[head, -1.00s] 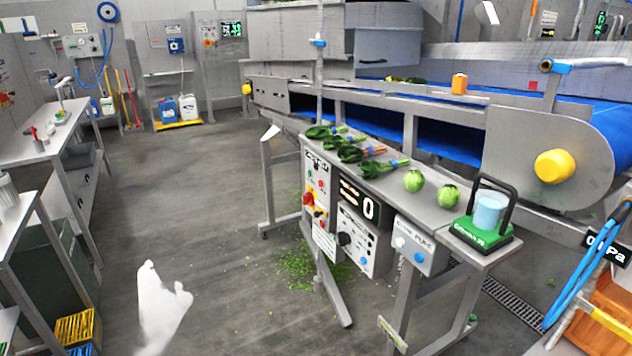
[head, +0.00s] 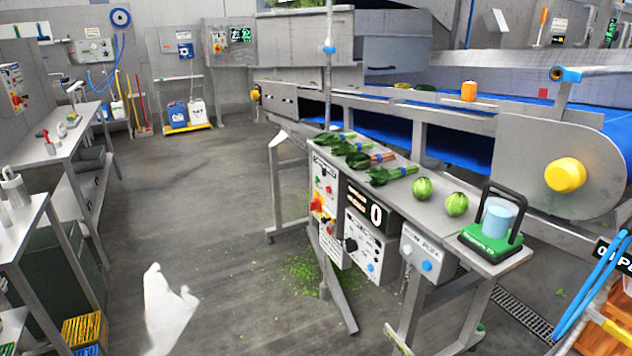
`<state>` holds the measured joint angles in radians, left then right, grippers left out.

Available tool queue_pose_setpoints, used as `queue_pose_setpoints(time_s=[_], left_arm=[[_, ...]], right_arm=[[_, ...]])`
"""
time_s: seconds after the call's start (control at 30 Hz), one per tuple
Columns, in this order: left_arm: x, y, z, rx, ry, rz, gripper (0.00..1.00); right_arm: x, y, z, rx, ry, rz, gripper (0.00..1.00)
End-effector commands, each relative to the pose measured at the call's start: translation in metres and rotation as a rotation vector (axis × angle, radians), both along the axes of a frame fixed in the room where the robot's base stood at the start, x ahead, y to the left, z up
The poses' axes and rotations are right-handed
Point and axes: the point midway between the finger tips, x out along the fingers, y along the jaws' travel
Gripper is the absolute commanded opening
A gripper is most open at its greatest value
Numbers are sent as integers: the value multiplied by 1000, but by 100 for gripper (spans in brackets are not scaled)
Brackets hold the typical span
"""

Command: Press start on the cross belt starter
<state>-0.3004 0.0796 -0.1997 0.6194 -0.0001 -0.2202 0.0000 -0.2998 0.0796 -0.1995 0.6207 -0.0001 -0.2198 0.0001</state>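Control boxes hang on the front of the steel bench. The leftmost panel (head: 325,200) has a red and yellow rotary switch and small red and green buttons. Beside it is a grey box (head: 368,245) with a black knob and a blue button, under a black display (head: 366,209) reading 0. A third small box (head: 427,252) has a white and a blue button. Another panel (head: 218,46) is on the back wall. The labels are too small to read, so I cannot tell which is the cross belt starter.
A blue-belt conveyor (head: 455,150) runs behind. Side tables (head: 62,148) stand left.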

Motion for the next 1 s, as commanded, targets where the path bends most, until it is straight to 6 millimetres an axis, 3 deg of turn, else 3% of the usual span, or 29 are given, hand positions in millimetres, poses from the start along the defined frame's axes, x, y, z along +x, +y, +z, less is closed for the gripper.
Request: queue_pose_setpoints(time_s=[0.03, 0.2, 1.0], left_arm=[[0, 0, 0, 0, 0, 0, 18], [0, 0, 0, 0, -1, 0, 0], [1, 0, 0, 0, -2, 0, 0]], right_arm=[[0, 0, 0, 0, 0, 0, 0], [0, 0, 0, 0, 0, 0, 0], [0, 0, 0, 0, 1, 1, 0]])
